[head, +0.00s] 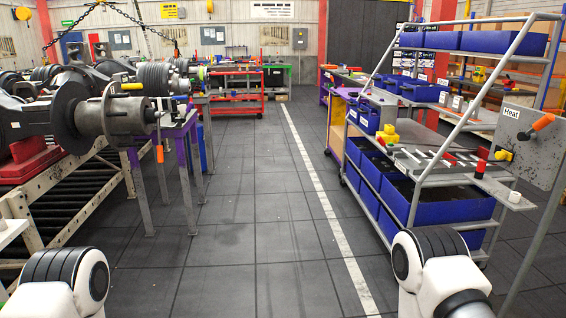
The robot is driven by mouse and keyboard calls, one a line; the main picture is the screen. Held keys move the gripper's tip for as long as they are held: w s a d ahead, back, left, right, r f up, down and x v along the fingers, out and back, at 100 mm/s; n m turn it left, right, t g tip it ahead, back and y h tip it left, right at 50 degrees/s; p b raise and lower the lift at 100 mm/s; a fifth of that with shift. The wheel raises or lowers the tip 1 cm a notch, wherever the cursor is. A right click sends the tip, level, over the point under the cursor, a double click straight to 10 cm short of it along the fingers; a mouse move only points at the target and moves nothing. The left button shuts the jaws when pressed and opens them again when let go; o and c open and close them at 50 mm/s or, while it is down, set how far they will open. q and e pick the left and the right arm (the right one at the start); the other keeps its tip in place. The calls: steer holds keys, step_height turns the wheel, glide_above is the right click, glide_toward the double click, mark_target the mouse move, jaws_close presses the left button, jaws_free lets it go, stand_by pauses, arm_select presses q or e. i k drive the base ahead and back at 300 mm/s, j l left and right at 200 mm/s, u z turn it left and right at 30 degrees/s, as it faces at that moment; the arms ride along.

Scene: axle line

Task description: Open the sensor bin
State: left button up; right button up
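No bin that I can read as the sensor bin shows; the small labels on the rack are mostly too small to read. Several blue bins stand on the sloped metal rack at the right. A large blue bin (437,203) is on a lower shelf, and a long blue bin (503,43) is on the top shelf. A smaller blue bin (424,92) sits on a middle shelf. Parts of my left and right arms show at the bottom edge, well short of the rack. Neither gripper is in view.
A panel marked "Heat" (530,140) juts out at the rack's right side. Tools and a yellow part (387,134) lie on its work shelf. A large axle (110,118) rests on stands at the left.

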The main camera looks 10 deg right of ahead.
mark_target(370, 125)
steer(key=i, duration=1.75)
steer(key=i+z, duration=0.1)
steer(key=i, duration=1.65)
steer(key=i+l+z, duration=0.15)
steer(key=i, duration=0.35)
steer(key=i+z, duration=0.2)
steer(key=i, duration=0.25)
steer(key=i+z, duration=0.15)
steer(key=i, duration=0.35)
steer(key=i+z, duration=0.15)
steer(key=i, duration=0.35)
steer(key=i+j+z, duration=0.15)
steer(key=i, duration=0.3)
steer(key=i+j+z, duration=0.2)
steer(key=i, duration=0.3)
steer(key=i+j+z, duration=0.15)
steer(key=i, duration=0.3)
steer(key=j, duration=0.1)
